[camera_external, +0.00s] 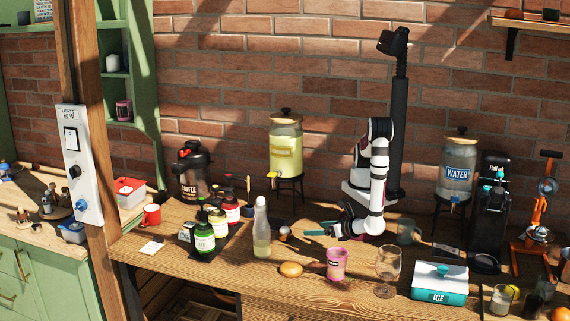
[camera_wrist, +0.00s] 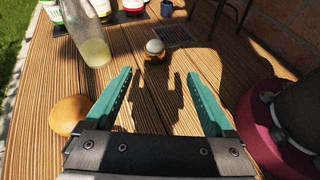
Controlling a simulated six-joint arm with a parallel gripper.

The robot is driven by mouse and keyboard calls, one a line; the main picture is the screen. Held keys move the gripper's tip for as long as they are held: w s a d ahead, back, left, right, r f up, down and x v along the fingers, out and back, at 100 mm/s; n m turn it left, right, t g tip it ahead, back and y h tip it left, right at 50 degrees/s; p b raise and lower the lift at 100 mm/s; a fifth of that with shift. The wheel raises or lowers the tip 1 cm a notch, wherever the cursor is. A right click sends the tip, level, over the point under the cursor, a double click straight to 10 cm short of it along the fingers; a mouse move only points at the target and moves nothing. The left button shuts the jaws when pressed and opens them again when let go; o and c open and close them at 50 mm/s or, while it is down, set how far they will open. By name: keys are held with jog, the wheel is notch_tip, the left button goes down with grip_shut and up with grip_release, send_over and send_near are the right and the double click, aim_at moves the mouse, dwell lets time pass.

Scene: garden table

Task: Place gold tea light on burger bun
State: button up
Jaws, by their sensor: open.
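The burger bun (camera_external: 291,269) is round and golden brown, lying on the wooden table near its front edge. It also shows at the left of the wrist view (camera_wrist: 69,114), outside my left finger. A small copper-gold holder with a pale top (camera_external: 284,234), which looks like the gold tea light, stands upright on the table behind the bun. In the wrist view the tea light (camera_wrist: 155,54) is ahead of my fingers and apart from them. My gripper (camera_wrist: 160,74) has teal fingers spread wide with only table between them. In the external view my gripper (camera_external: 318,229) is low, right of the tea light.
A glass bottle of pale liquid (camera_external: 262,232) stands left of the tea light. A pink cup (camera_external: 337,265) and a stemmed glass (camera_external: 387,268) stand right of the bun. Several sauce bottles (camera_external: 204,235) stand further left. Bare planks lie between bun and tea light.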

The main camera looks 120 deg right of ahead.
jog(key=s+d+r+m+g+y, duration=0.2)
jog(key=s+r+m+g+y, duration=0.1)
jog(key=m, duration=0.6)
jog(key=s+d+r+m+g+y, duration=0.3)
jog(key=s+r+m+g+y, duration=0.1)
jog(key=r+m, duration=0.4)
jog(key=shift+r+m+g+y, duration=0.2)
jog(key=shift+m+g+y, duration=0.4)
jog(key=shift+m+y, duration=0.45)
jog(key=shift+o, duration=0.4)
jog(key=r+m+t+y, duration=0.1)
jog(key=m, duration=0.1)
jog(key=s+a+r+m+t+y, duration=0.1)
jog(key=m+y, duration=0.1)
jog(key=m, duration=0.1)
jog(key=a+r+m+y, duration=0.1)
jog(key=r+m, duration=0.1)
jog(key=shift+s+m+t+y, duration=0.3)
jog(key=shift+m+t+y, duration=0.05)
jog(key=shift+t, duration=0.05)
jog(key=shift+a+r+m, duration=0.1)
jog(key=shift+a+m, duration=0.1)
jog(key=shift+m, duration=0.1)
